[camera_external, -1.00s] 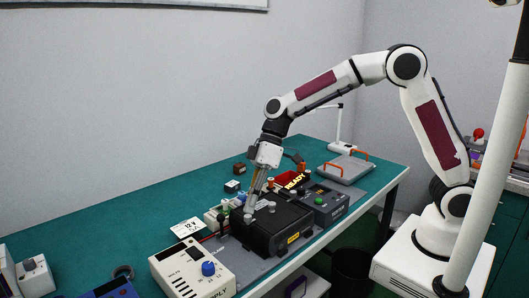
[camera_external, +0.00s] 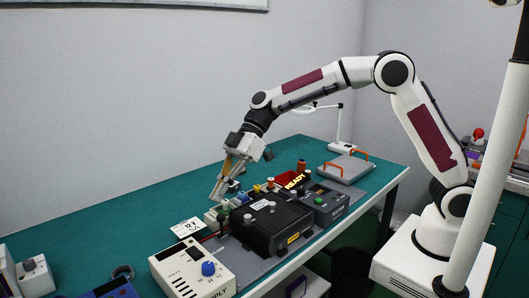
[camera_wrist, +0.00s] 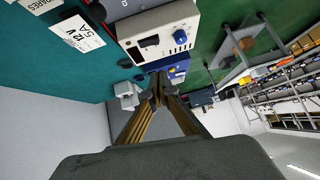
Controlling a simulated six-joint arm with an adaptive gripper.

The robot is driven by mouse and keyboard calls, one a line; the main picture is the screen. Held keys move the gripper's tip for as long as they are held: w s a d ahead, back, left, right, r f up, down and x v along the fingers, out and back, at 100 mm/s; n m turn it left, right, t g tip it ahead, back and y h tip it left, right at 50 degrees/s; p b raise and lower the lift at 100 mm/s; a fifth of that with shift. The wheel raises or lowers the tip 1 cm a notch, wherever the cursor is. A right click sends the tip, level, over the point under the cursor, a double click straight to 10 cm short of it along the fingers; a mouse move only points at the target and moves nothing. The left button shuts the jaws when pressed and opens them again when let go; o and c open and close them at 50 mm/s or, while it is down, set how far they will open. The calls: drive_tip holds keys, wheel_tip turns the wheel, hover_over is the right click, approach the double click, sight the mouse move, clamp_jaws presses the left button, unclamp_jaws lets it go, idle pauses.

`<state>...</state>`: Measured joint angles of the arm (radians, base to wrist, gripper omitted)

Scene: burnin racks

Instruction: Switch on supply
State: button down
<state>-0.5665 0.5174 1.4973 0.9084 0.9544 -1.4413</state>
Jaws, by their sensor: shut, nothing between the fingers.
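The supply (camera_external: 192,270) is a cream box with a blue knob (camera_external: 208,269) and a dark display, at the front left of the bench in the external view. It also shows in the wrist view (camera_wrist: 160,22), with its blue knob (camera_wrist: 180,37) and a dark rocker-like part (camera_wrist: 149,41) on its face. My gripper (camera_external: 216,198) is shut and empty, above the bench behind the black box, to the upper right of the supply and apart from it. In the wrist view the closed fingertips (camera_wrist: 157,88) appear below the supply in the picture.
A black box (camera_external: 270,226) with knobs stands right of the supply. A white 12 V card (camera_external: 187,228) lies behind the supply. The rear left bench is clear.

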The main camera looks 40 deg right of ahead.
drive_tip(key=shift+a+f, duration=0.1)
idle(0.3)
hover_over(194, 254)
drive_tip(key=d, duration=0.3)
wheel_tip(194, 254, down, 7)
drive_tip(key=shift+a+r, duration=0.1)
wheel_tip(194, 254, down, 3)
drive_tip(key=shift+r, duration=0.1)
drive_tip(key=shift+s+f, duration=0.15)
drive_tip(key=shift+f, duration=0.45)
drive_tip(key=shift+s+a+f+t, duration=0.1)
drive_tip(key=shift+s+f+t, duration=0.05)
drive_tip(key=shift+f+t, duration=0.15)
drive_tip(key=shift+w+r, duration=0.1)
drive_tip(key=shift+w, duration=0.2)
